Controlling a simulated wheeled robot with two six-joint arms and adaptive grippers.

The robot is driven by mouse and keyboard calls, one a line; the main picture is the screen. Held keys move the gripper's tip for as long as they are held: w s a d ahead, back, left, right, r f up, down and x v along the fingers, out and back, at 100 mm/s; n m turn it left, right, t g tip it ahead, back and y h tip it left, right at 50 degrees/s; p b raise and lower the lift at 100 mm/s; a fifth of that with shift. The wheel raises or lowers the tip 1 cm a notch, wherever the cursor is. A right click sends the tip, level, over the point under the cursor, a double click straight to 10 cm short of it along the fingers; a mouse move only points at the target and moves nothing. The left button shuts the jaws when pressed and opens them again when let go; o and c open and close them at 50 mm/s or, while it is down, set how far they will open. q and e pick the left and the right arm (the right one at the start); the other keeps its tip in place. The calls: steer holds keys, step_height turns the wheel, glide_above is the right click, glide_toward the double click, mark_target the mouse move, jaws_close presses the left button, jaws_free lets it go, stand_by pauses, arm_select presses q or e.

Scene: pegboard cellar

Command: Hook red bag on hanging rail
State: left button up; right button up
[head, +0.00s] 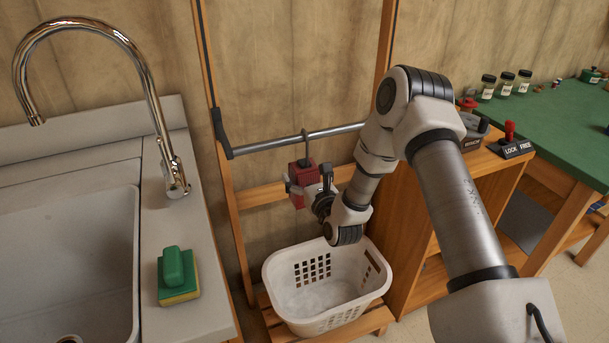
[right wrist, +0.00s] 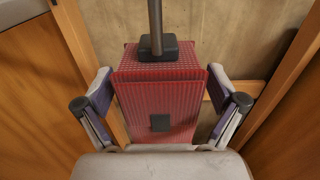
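The red bag (head: 305,172) is boxy and ribbed, with a dark cap and a grey hook stem on top. In the head view it hangs upright below the grey hanging rail (head: 345,130), and its hook top shows at the rail. My right gripper (head: 309,183) is around the bag's body. In the right wrist view, the bag (right wrist: 160,105) stands between the two spread fingers, with narrow gaps showing at its sides. The stem runs up out of that view, so the hook's contact with the rail is hidden there. My left gripper is not in view.
A white laundry basket (head: 325,310) sits on a low wooden shelf below the bag. A sink (head: 65,250) and a green sponge (head: 177,280) are at left. A wooden cabinet (head: 405,235) and a green-topped table (head: 560,125) with jars are at right.

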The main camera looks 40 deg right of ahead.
steer(key=shift+s, duration=0.1)
steer(key=v, duration=1.2)
steer(key=s+a+f+n+g+y+p, duration=0.3)
steer(key=s+a+f+n+g+p, duration=0.15)
steer(key=a+n, duration=0.35)
steer(key=s+a+f+n+g+y+p, duration=0.35)
steer(key=s+a+f+n+p, duration=0.2)
steer(key=a+n, duration=0.2)
steer(key=s+f+n+g+h, duration=0.1)
steer(key=s+f+n+g, duration=0.2)
steer(key=s+n, duration=0.4)
steer(key=s+f+n+g+h, duration=0.1)
steer(key=s+f+n+g, duration=0.2)
steer(key=n, duration=1.3)
steer(key=s+g, duration=0.3)
steer(key=s, duration=0.2)
steer(key=shift+s, duration=0.25)
